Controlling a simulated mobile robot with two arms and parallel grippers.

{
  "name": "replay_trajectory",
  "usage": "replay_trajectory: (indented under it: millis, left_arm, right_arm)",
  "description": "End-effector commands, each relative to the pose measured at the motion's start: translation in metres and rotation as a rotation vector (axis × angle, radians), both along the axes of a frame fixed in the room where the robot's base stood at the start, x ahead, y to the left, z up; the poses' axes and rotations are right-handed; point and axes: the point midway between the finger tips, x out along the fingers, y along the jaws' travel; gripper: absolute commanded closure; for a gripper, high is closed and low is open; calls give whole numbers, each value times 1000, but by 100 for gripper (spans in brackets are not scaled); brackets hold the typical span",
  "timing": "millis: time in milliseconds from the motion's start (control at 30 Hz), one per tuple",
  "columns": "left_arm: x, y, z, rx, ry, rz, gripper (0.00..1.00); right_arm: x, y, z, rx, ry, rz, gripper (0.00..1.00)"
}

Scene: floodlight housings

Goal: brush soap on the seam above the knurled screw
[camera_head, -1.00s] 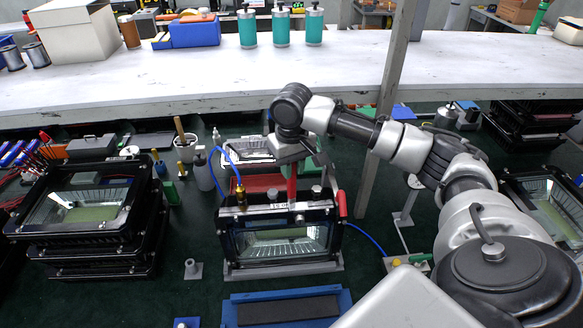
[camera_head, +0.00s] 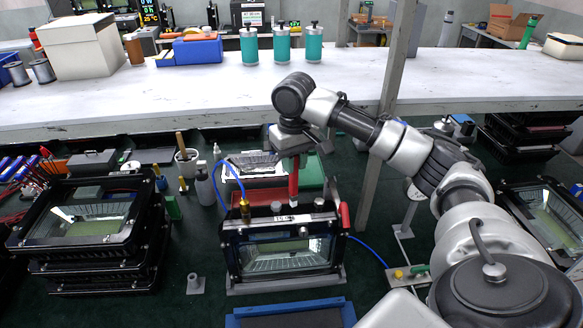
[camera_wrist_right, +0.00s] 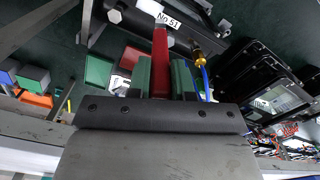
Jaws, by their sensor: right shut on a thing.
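The floodlight housing (camera_head: 285,257) stands upright in a grey stand at the middle, its glass facing me. A brass fitting (camera_head: 244,210) with a blue hose sits at its top left. Grey knobs (camera_head: 277,206) show along its top, and a small grey round part (camera_head: 303,231) sits on the upper front frame; I cannot tell which is the knurled screw. My right gripper (camera_head: 295,152) is shut on a red handle (camera_head: 293,180), probably the brush, pointing down above the housing's top. My left gripper is not in view.
Stacked housings (camera_head: 95,225) stand at the left, another housing (camera_head: 545,215) at the right. A pot (camera_head: 187,160) with a wooden-handled tool and a bottle (camera_head: 205,187) stand behind left. A grey post (camera_head: 385,130) rises behind my right arm. A blue tray (camera_head: 290,315) lies in front.

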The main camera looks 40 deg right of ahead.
Motion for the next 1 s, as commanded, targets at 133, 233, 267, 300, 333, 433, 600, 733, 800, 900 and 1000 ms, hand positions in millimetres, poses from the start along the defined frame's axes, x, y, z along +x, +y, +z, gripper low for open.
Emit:
replay_trajectory:
  millis: [133,233,267,300,333,433,600,733,800,900,1000]
  left_arm:
    - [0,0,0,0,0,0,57]
    - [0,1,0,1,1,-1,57]
    - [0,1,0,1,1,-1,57]
    - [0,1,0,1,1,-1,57]
    - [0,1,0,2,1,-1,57]
    - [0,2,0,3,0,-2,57]
    - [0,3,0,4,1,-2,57]
    - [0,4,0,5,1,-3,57]
    - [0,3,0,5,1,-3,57]
    - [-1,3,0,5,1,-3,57]
    - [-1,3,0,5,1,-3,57]
  right_arm:
    - [0,-5,8,0,0,-2,100]
    - [0,-7,13,0,-1,-3,100]
    - [1,-8,14,0,-1,-3,100]
    - [1,-9,17,0,0,-4,100]
    - [0,-10,18,0,0,-4,100]
    - [0,-12,23,0,-1,-5,100]
    - [0,-14,26,0,0,-4,100]
    - [0,-14,26,0,1,-4,100]
    - [0,-14,26,0,1,-4,100]
    - [0,-14,26,0,1,-4,100]
    - [0,-14,26,0,1,-4,100]
